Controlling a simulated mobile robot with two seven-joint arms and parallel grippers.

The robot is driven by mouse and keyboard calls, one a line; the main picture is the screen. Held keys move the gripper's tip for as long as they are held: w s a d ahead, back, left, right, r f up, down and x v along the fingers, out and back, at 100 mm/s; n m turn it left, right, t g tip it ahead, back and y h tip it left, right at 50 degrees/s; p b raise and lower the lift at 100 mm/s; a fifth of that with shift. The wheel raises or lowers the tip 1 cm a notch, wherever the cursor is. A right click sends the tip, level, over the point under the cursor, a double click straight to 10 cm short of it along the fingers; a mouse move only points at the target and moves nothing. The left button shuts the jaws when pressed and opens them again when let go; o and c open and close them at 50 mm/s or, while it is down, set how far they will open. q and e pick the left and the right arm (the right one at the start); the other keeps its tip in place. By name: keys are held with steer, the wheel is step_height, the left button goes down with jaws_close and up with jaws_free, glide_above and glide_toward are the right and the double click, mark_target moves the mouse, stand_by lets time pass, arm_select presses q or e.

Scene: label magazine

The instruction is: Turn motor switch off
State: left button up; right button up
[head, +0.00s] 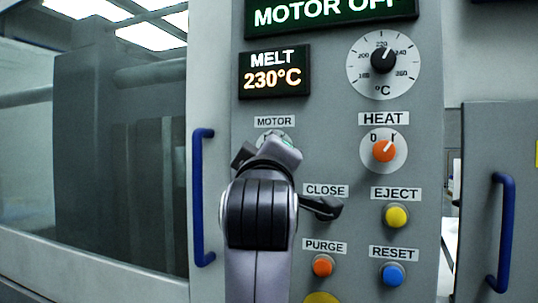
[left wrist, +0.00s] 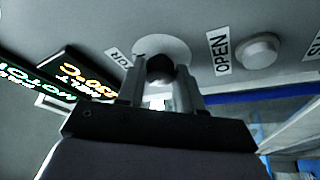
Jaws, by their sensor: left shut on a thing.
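The motor switch (left wrist: 160,66) shows in the left wrist view as a dark round knob on a pale disc, with the label partly readable as "TOR". My left gripper (left wrist: 160,88) is shut on this knob, one finger on each side. In the head view my left gripper (head: 277,143) is at the panel just below the MOTOR label (head: 274,122) and hides most of the switch. The lit sign (head: 330,13) at the top reads MOTOR OFF, cut by the frame edge. My right gripper is not in view.
The HEAT knob (head: 384,151) is to the right. Below are the yellow EJECT (head: 396,216), orange PURGE (head: 323,265) and blue RESET (head: 393,274) buttons. A blue handle (head: 202,198) stands to the left. The OPEN button (left wrist: 258,52) is near the switch.

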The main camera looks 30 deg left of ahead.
arm_select(q)
steer(key=shift+r+n+g, duration=0.1)
steer(key=shift+n+g, duration=0.3)
steer(key=shift+n, duration=0.7)
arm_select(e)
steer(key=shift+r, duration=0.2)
arm_select(q)
steer(key=o, duration=1)
steer(key=shift+o, duration=0.2)
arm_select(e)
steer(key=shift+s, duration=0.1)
